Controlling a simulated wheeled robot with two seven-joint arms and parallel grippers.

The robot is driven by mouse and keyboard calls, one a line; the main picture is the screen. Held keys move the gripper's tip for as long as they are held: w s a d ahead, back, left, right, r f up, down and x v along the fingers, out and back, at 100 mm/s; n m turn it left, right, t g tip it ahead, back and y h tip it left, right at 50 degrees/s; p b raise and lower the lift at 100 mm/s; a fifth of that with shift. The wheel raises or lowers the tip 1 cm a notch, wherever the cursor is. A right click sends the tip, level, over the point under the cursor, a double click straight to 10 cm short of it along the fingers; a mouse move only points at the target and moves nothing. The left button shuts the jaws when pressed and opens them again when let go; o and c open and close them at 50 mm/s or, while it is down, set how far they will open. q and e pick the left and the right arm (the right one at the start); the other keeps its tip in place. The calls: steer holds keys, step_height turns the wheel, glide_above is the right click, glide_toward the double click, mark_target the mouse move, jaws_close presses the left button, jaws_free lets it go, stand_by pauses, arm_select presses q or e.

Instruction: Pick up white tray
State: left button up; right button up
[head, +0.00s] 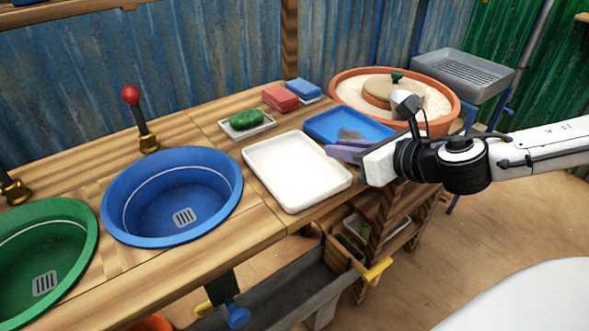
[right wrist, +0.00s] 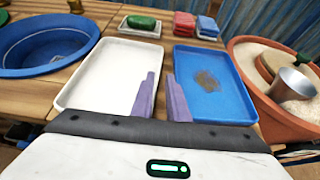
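The white tray (head: 292,170) lies flat and empty on the wooden bench, between the blue basin and the blue tray. It also shows in the right wrist view (right wrist: 108,78). My right gripper (head: 338,148) is at the tray's right edge, by the gap between the white and blue trays. Its two purple fingers (right wrist: 160,98) show in the right wrist view with a small gap between them and nothing visible in it. One finger overlaps the white tray's right side in that view, and I cannot tell whether it touches. My left gripper is not in view.
A blue tray (head: 347,128) with a brown patch lies right of the white tray. A blue basin (head: 171,197) stands left, a green soap (head: 245,119) on a dish behind. A terracotta tub (head: 449,104) stands at the right end. Red and blue blocks (head: 280,98) lie behind.

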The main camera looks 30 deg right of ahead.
mark_target(323, 150)
steer(key=x, duration=0.4)
steer(key=shift+a+f, duration=0.15)
steer(key=shift+f, duration=0.15)
steer(key=shift+w+f, duration=0.1)
jaws_close()
